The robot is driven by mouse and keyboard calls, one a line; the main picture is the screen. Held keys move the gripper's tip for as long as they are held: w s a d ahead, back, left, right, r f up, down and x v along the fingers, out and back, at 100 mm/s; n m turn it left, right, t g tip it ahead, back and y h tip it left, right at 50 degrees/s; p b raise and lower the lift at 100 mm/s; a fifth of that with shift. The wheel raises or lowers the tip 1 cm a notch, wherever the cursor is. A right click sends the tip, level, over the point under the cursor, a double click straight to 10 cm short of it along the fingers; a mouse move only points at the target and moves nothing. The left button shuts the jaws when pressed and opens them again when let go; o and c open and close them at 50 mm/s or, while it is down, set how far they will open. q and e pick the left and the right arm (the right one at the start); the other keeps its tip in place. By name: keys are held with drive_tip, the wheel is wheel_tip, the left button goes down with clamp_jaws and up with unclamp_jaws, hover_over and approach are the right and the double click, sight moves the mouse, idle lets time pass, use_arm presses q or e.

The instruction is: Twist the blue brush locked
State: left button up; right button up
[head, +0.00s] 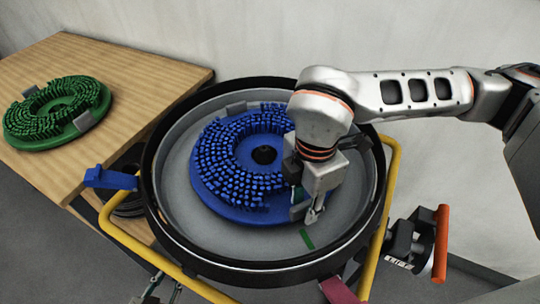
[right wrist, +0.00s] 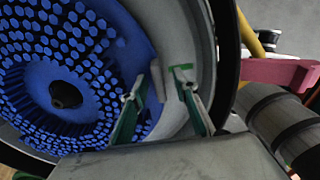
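The blue brush (head: 238,160), a round disc with blue bristles and a dark centre hole, lies in a round grey tank (head: 180,170) with a black rim. A grey tab stands at its far edge (head: 240,107); another, at its near right edge, shows in the right wrist view (right wrist: 157,80). My right gripper (head: 308,208) is lowered into the tank at that near tab. Its green-padded fingers (right wrist: 157,108) are apart, with the tab between or just beyond their tips; contact is unclear. A metal piece at the bottom left edge looks like my left gripper (head: 155,289), mostly cut off.
A green brush (head: 57,112) lies on a wooden table (head: 130,75) at left. A yellow tube frame (head: 388,200) surrounds the tank. A blue lever (head: 108,178), an orange-handled part (head: 440,243) and a red-pink lever (head: 340,290) stick out. A green mark (head: 307,239) is on the tank floor.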

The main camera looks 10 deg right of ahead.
drive_tip(key=shift+w+r, duration=0.1)
drive_tip(key=shift+r, duration=0.35)
wheel_tip(320, 180, up, 11)
drive_tip(key=shift+r, duration=0.15)
idle(0.4)
